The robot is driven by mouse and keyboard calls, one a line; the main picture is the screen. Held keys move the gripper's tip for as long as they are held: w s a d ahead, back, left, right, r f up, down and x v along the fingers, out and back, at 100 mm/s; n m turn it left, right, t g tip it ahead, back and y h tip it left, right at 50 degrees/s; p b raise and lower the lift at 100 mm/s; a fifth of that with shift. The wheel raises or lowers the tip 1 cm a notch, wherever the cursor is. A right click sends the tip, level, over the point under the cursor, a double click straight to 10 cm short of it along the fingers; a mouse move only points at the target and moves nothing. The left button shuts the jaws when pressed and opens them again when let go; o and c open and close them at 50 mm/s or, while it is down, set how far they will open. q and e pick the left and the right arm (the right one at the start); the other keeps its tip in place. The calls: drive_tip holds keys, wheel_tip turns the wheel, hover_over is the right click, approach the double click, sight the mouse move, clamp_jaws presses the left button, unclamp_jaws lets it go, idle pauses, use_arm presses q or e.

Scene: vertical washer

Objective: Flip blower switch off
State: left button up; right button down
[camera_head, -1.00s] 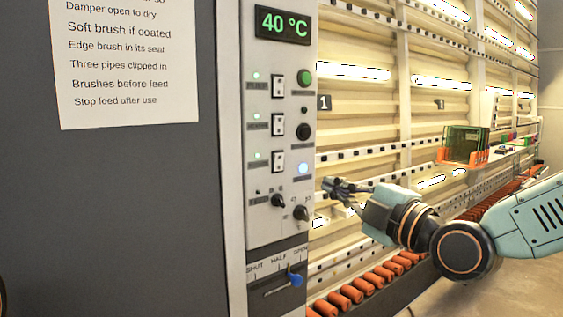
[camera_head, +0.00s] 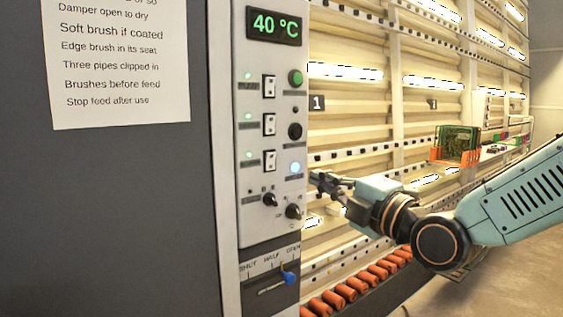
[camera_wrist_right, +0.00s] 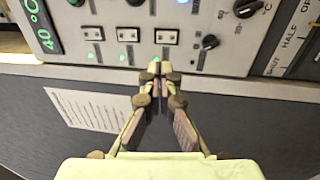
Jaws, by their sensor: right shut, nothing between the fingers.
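Three white rocker switches stand in a column on the grey control panel: upper (camera_head: 269,86), middle (camera_head: 269,124) and lower (camera_head: 269,160). Each has a lit green lamp on its left. Their labels are too small to read, so I cannot tell which is the blower's. My right gripper (camera_head: 318,182) is shut and empty, just right of the panel's edge in the head view. In the right wrist view the gripper (camera_wrist_right: 156,68) points at the panel, its tips just below the lower switch (camera_wrist_right: 166,37), by its lamp. Contact cannot be told. My left gripper is out of view.
Beside the switches are a green button (camera_head: 295,77), a black button (camera_head: 295,131) and a lit bluish-white button (camera_head: 295,168). Orange rollers (camera_head: 345,292) line the machine's foot.

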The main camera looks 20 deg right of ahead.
sight(272, 157)
drive_tip(key=p+x, duration=0.3)
drive_tip(key=x, duration=1)
drive_tip(key=shift+f+p, duration=0.1)
drive_tip(key=shift+p, duration=0.2)
drive_tip(key=shift+s, duration=0.3)
drive_tip(key=shift+w+a+b, duration=0.1)
drive_tip(key=shift+w+b, duration=0.3)
drive_tip(key=shift+w, duration=0.05)
drive_tip(key=shift+s, duration=0.1)
